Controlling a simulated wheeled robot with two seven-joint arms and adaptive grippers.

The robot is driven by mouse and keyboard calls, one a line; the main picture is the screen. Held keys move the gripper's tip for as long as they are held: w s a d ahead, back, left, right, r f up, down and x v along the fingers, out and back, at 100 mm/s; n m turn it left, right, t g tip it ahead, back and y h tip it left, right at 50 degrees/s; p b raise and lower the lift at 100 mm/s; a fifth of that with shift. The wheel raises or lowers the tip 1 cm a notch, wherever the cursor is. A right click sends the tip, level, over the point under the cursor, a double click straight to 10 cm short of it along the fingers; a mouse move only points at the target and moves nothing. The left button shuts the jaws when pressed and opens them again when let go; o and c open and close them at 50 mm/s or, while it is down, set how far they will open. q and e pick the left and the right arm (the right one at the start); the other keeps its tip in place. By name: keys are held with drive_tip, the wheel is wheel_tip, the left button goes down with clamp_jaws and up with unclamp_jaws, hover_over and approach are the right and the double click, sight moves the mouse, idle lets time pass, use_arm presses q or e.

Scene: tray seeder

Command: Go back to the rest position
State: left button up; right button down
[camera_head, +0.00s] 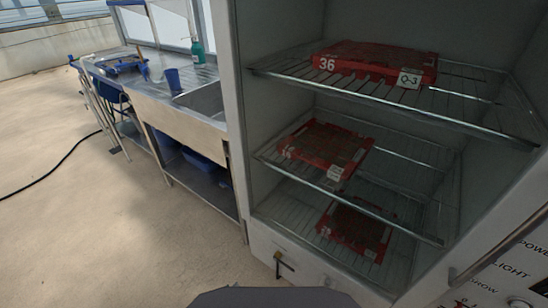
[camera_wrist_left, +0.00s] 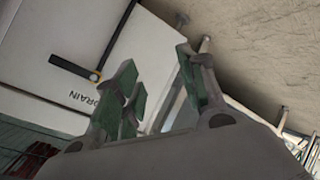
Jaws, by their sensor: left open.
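My left gripper (camera_wrist_left: 158,80) shows in the left wrist view, its green-padded fingers apart with nothing between them. It is in front of the white lower front of the cabinet, near the word DRAIN (camera_wrist_left: 88,100) and a black-handled valve (camera_wrist_left: 75,67). In the head view neither gripper shows. My right gripper is in no view.
An open cabinet (camera_head: 240,130) holds red trays on wire shelves: one marked 36 (camera_head: 330,66) on top, one in the middle (camera_head: 318,142), one at the bottom (camera_head: 350,235). A steel sink bench (camera_head: 185,122) stands left. The floor (camera_head: 110,220) at left is mostly clear.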

use_arm(q)
drive_tip(key=s+a+m+g+y+p, duration=0.2)
drive_tip(key=s+a+g+p, duration=0.1)
drive_tip(key=s, duration=0.8)
drive_tip(key=s+a+m+g+y+p, duration=0.2)
drive_tip(key=s+a+p, duration=0.4)
drive_tip(key=s, duration=0.5)
drive_tip(key=s+a+m+g+y+p, duration=0.2)
drive_tip(key=s+a+p, duration=0.3)
drive_tip(key=s, duration=0.6)
drive_tip(key=shift+s+a+f+g+y+p, duration=0.25)
drive_tip(key=shift+s+f+g+y+p, duration=0.1)
drive_tip(key=shift+g+p, duration=0.55)
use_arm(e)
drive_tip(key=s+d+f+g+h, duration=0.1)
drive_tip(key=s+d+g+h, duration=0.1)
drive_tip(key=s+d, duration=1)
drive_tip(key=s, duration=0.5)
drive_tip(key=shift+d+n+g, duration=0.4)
use_arm(q)
drive_tip(key=shift+w, duration=0.15)
